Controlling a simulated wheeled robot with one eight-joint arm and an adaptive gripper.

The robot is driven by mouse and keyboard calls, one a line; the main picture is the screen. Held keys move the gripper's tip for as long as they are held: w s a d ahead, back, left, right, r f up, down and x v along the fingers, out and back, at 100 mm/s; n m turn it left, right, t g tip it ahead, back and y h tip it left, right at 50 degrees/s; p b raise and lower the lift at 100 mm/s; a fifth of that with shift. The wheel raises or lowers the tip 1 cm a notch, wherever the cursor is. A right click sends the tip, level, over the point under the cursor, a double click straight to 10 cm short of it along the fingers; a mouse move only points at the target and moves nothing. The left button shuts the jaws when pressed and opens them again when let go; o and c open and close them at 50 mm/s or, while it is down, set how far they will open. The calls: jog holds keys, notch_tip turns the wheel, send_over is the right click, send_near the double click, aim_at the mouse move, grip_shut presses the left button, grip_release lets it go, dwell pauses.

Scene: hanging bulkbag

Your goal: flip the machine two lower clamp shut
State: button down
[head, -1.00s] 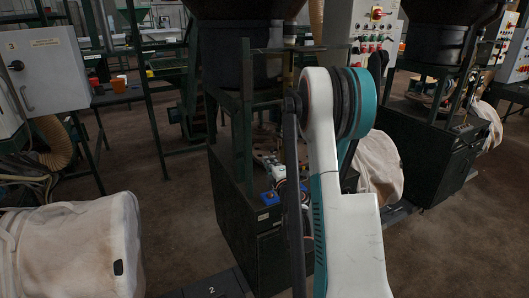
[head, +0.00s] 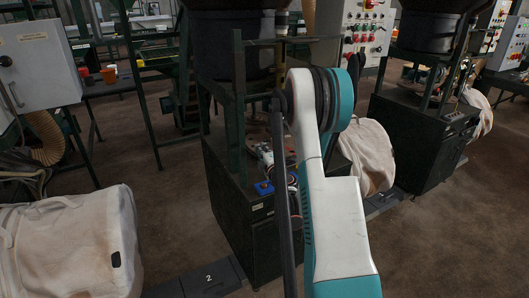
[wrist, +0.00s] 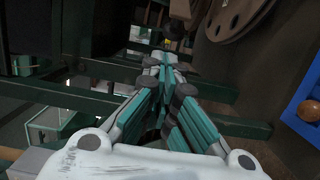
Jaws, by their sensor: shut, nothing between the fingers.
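Machine two is the dark cabinet (head: 262,235) under a black hopper (head: 235,45), behind the plate marked 2 (head: 210,278) in the head view. My white and teal arm crosses in front of it and hides part of its top. The lower clamp cannot be made out in either view. In the wrist view my gripper (wrist: 165,62) has its teal fingers together at the tips, with nothing between them. A brown round disc (wrist: 238,18) lies beyond the fingers to the upper right. A blue tray with an orange-brown ball (wrist: 309,112) is at the right edge.
Dark green frame posts (head: 238,110) stand around the machine. A white bulk bag (head: 70,240) is at the lower left, and another bag (head: 366,155) hangs behind my arm. A control panel (head: 360,28) is at the upper right. Brown floor is open between the left bag and machine.

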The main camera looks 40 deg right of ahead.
jog(key=shift+b+x, duration=0.5)
jog(key=shift+x, duration=2.05)
jog(key=shift+f, duration=0.1)
